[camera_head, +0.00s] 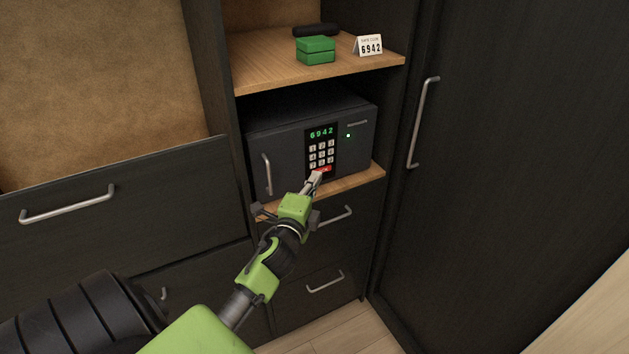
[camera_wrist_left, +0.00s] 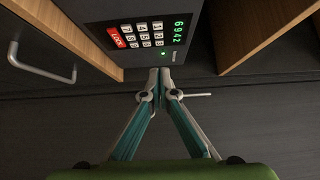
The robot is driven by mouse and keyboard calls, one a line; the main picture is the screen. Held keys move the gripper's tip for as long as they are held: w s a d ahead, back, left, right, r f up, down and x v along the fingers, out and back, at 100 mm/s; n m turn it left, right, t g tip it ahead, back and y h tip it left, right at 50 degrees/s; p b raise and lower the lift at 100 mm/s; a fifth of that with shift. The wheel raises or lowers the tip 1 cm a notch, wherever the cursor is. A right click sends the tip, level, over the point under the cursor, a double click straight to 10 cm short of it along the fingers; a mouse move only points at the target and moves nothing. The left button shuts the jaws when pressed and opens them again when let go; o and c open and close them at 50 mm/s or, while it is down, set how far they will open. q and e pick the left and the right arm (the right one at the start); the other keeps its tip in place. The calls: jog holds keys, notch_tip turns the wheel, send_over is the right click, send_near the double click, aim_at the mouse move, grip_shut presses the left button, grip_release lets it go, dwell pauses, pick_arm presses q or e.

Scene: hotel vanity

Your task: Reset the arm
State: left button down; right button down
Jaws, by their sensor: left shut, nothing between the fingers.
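My left gripper (camera_head: 316,178) reaches up from the lower left in the head view, with its fingertips in front of the lower part of the safe's keypad. Its two fingers meet in the left wrist view (camera_wrist_left: 160,76), shut with nothing between them. The black safe (camera_head: 283,138) stands on a wooden shelf. Its display (camera_head: 321,132) reads 6942 in green and a green light is lit. The keypad (camera_wrist_left: 143,34) and its red key (camera_wrist_left: 116,37) also show in the left wrist view. I cannot tell whether the fingertips touch the safe. My right gripper is not in view.
Drawers with metal handles (camera_head: 325,282) lie below the safe. A tall dark door (camera_head: 500,150) stands at the right.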

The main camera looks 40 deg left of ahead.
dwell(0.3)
pick_arm(q)
jog(key=s+d+f+n+g+h+b, duration=0.1)
jog(key=s+d+f+n+g, duration=0.2)
jog(key=f, duration=1)
jog(key=s+d+f+g+h, duration=0.25)
jog(key=s+f, duration=0.25)
jog(key=f, duration=0.9)
jog(key=s+d+f+n+g+h+b, duration=0.15)
jog(key=s+d+f, duration=0.3)
jog(key=f, duration=0.85)
jog(key=s+d+f+n+g+h, duration=0.1)
jog(key=s+d+f+n+g, duration=0.15)
jog(key=s+f, duration=0.6)
jog(key=s+d+f+n+g, duration=0.15)
jog(key=s+d+f, duration=0.25)
jog(key=s+f, duration=0.5)
jog(key=s+d+f+n+g, duration=0.1)
jog(key=s+d+f+g, duration=0.1)
jog(key=s, duration=0.8)
jog(key=s+d+f+n+g+b, duration=0.1)
jog(key=s+d+f+g, duration=0.1)
jog(key=s, duration=0.8)
jog(key=shift+f+n+g+h+b, duration=0.3)
jog(key=shift+f+n+h, duration=0.1)
jog(key=shift+f, duration=0.5)
